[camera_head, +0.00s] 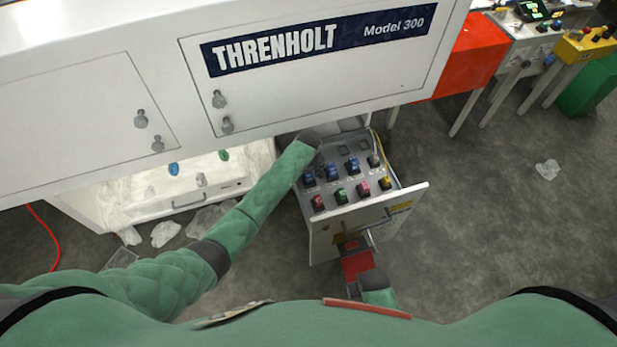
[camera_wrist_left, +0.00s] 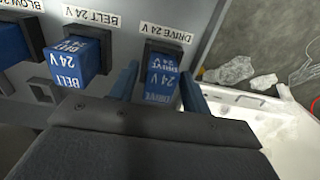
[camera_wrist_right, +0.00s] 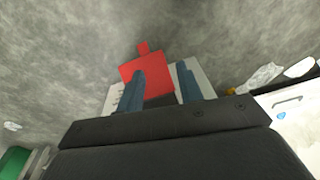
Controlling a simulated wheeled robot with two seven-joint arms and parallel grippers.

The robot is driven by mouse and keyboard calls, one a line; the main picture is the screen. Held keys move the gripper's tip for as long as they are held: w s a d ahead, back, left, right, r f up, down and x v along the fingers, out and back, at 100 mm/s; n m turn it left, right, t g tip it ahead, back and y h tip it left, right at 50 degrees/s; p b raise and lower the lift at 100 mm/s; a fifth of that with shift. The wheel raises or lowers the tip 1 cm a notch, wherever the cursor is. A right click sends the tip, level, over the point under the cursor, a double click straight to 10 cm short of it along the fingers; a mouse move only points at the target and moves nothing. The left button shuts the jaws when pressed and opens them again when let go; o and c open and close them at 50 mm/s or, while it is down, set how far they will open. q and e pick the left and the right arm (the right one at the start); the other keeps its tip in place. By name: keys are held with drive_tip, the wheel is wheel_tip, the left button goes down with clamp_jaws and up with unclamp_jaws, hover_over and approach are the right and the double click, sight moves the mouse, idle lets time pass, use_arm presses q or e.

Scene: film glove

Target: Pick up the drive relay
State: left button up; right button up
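The drive relay (camera_wrist_left: 163,82) is a blue block marked DRIVE 24 V, standing in a dark socket under its white label in the left wrist view. In the head view it appears to be the leftmost blue relay (camera_head: 308,179). My left gripper (camera_wrist_left: 160,72) is open, with one finger on each side of the relay. I cannot tell whether the fingers touch it. In the head view the left gripper (camera_head: 318,160) reaches down over the back left of the relay panel. My right gripper (camera_wrist_right: 160,78) is open, with a red part visible beyond its fingers.
The blue belt relay (camera_wrist_left: 75,62) stands close beside the drive relay. Red, green, pink and yellow relays fill the front row of the pulled-out drawer (camera_head: 402,202). A white cabinet (camera_head: 80,105) overhangs behind. Crumpled plastic (camera_head: 165,234) lies on the floor; the floor at right is mostly clear.

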use_arm(q)
drive_tip(key=c, duration=0.8)
drive_tip(key=shift+r, duration=0.15)
